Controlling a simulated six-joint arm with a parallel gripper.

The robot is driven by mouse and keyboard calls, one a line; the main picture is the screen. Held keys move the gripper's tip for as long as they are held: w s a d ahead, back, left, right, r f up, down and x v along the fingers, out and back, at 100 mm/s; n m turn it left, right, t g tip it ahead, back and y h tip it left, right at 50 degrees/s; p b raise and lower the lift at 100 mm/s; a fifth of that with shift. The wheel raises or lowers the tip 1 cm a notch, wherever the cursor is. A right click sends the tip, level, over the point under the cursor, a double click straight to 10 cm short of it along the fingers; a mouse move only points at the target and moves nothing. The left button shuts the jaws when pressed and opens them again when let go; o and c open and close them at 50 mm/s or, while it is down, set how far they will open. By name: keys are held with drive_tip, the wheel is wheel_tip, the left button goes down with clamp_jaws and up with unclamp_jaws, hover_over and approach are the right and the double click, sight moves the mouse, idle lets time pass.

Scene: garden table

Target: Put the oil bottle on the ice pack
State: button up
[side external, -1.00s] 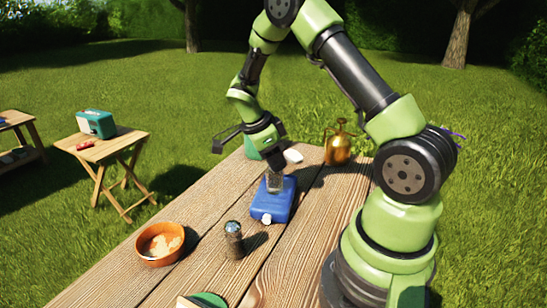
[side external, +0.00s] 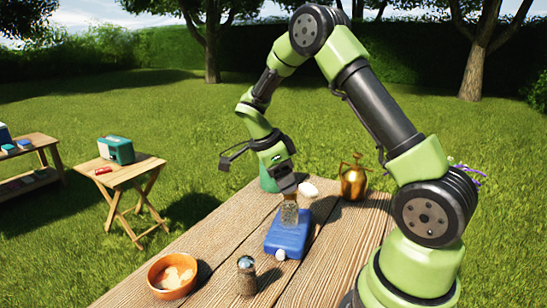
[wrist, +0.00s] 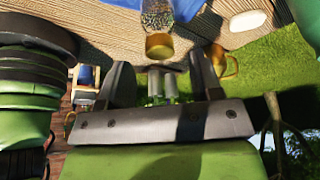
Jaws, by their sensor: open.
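The oil bottle (side external: 289,215), a small clear bottle with speckled contents and a gold-brown cap, stands upright on the blue ice pack (side external: 286,242). In the wrist view the bottle (wrist: 158,14) shows at top centre with its cap towards me, and a strip of the blue ice pack (wrist: 195,9) shows behind it. My gripper (side external: 286,186) is just above the bottle, pointing down. In the wrist view its fingers (wrist: 163,68) are apart, with the cap just beyond their tips. My gripper is open and holds nothing.
A glass shaker (side external: 246,277) and an orange bowl (side external: 173,275) stand nearer the camera. A brass sprayer (side external: 353,178), a white object (side external: 308,189) and a green container (side external: 268,181) are behind the ice pack. The table is free to the right of the ice pack.

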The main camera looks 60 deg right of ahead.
drive_tip(key=s+a+r+n+t+y, duration=0.1)
drive_tip(key=a+r+n+t, duration=0.1)
drive_tip(key=a+r+n, duration=0.3)
drive_tip(key=a+r+n+t, duration=0.1)
drive_tip(key=a+r, duration=0.2)
drive_tip(key=r, duration=0.5)
drive_tip(key=s+a+r+n+t+y, duration=0.3)
drive_tip(key=s+a+n+t, duration=0.4)
drive_tip(key=s+n, duration=0.5)
drive_tip(key=a+n+y, duration=0.1)
drive_tip(key=a+n, duration=0.1)
drive_tip(key=n, duration=0.3)
drive_tip(key=shift+s+a+r, duration=0.15)
drive_tip(key=shift+a+r, duration=0.15)
drive_tip(key=shift+a, duration=0.1)
